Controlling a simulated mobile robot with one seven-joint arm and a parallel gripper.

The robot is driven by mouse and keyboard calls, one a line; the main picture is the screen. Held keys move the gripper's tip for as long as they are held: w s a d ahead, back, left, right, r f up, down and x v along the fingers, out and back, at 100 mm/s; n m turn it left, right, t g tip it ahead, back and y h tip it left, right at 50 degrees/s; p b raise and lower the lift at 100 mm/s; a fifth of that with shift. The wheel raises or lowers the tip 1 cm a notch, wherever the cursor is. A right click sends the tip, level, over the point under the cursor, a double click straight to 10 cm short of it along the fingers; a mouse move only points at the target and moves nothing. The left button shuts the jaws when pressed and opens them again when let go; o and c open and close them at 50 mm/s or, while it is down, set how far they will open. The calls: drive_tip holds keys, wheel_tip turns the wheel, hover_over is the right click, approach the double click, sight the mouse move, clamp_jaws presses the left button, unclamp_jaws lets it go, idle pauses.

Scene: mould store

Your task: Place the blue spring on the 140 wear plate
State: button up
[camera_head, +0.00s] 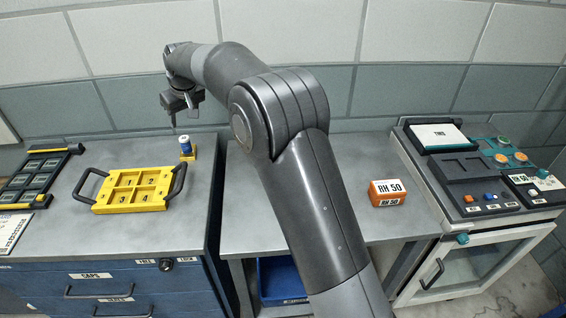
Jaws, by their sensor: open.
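A small blue cylinder with a pale top (186,145), which looks like the blue spring, stands upright on a small yellow base (188,156) at the back right of the left cabinet top. Its coils are too small to make out. My gripper (184,116) is open and empty, hanging above and slightly left of the cylinder, apart from it. I can read no 140 marking anywhere, so I cannot tell which thing is the 140 wear plate.
A yellow tray (104,206) with numbered compartments and black handles lies left of the cylinder. A black rack (64,163) lies at far left. An orange RH 50 box (386,193) and a control console (462,190) are right. The middle bench (240,222) is mostly bare.

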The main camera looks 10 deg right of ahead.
drive_tip(key=s+d+r+m, duration=0.1)
drive_tip(key=s+d+r, duration=0.3)
drive_tip(key=s+d, duration=0.3)
drive_tip(key=s+d+r+m+t+h, duration=0.1)
drive_tip(key=s+d+r+m, duration=0.1)
drive_tip(key=s+d+r, duration=0.45)
drive_tip(key=s+d+r+m, duration=0.1)
drive_tip(key=s+d, duration=0.3)
drive_tip(key=d, duration=0.6)
drive_tip(key=s+d+f+m, duration=0.1)
drive_tip(key=s+d, duration=0.3)
drive_tip(key=s, duration=0.4)
drive_tip(key=s+d+f+m+h, duration=0.1)
drive_tip(key=s+d+f, duration=0.3)
drive_tip(key=s, duration=0.4)
drive_tip(key=s+d+f+m+t, duration=0.1)
drive_tip(key=s+d+f, duration=0.1)
drive_tip(key=s+d, duration=0.2)
drive_tip(key=s, duration=0.3)
drive_tip(key=shift+s+d+f+m+h, duration=0.15)
drive_tip(key=shift+s+d+m+h, duration=0.15)
drive_tip(key=shift+s+m+h, duration=0.1)
